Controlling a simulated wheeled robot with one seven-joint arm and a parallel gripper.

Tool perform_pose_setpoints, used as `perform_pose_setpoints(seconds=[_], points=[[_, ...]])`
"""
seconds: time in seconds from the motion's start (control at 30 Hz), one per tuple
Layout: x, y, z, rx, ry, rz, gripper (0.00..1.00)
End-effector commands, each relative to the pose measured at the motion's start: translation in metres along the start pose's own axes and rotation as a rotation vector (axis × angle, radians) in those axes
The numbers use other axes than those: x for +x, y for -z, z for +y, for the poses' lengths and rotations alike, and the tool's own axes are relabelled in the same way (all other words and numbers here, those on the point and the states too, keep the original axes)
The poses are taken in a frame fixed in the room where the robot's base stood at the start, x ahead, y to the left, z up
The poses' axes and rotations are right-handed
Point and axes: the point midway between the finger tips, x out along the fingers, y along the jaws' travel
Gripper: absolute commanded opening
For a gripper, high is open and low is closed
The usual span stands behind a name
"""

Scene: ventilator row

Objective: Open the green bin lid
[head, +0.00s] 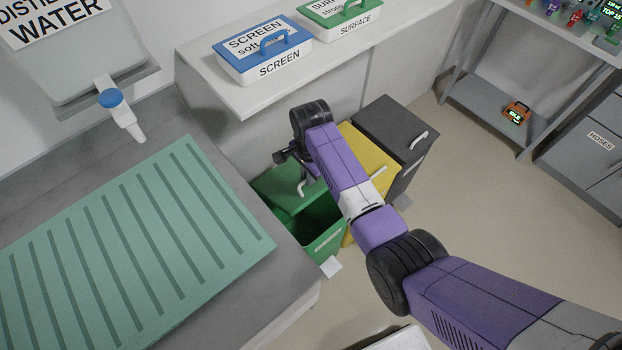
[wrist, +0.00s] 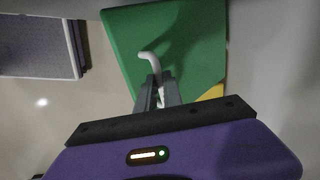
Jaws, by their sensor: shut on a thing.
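The green bin (head: 326,246) stands beside the grey counter, and part of its dark inside shows. Its green lid (head: 276,192) is tilted up toward the back and left, and the lid fills much of the wrist view (wrist: 190,40). A pale curved handle (wrist: 150,58) stands out from the lid. My gripper (wrist: 158,88) is shut on this handle at the lid. In the head view my gripper (head: 302,182) is above the bin, partly hidden by my arm.
A yellow bin (head: 378,160) and a dark grey bin (head: 392,128) stand close on the right. The counter (head: 215,140) with a striped green mat (head: 130,250) borders the left. A shelf above holds SCREEN (head: 262,62) and SURFACE (head: 345,22) boxes. Open floor lies to the right.

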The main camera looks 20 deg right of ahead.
Motion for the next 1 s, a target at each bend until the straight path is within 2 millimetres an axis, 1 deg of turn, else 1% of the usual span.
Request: perform_pose_setpoints(seconds=[0.03, 0.27, 0.3, 0.4, 0.67, 0.77, 0.87, 1.0], points=[[0.001, -0.002, -0.004, -0.004, 0.012, 0.000, 0.00], [0.002, -0.002, -0.003, -0.004, 0.011, -0.001, 0.00], [0.002, -0.002, -0.003, -0.004, 0.010, -0.001, 0.15], [0.002, -0.002, -0.002, -0.003, 0.009, -0.001, 0.32], [0.001, -0.001, -0.001, -0.002, 0.005, 0.000, 0.32], [-0.002, -0.001, -0.001, -0.001, 0.006, 0.000, 0.32], [-0.012, -0.001, -0.002, -0.002, 0.007, 0.000, 0.32], [-0.035, -0.001, -0.002, -0.002, 0.009, 0.000, 0.32]])
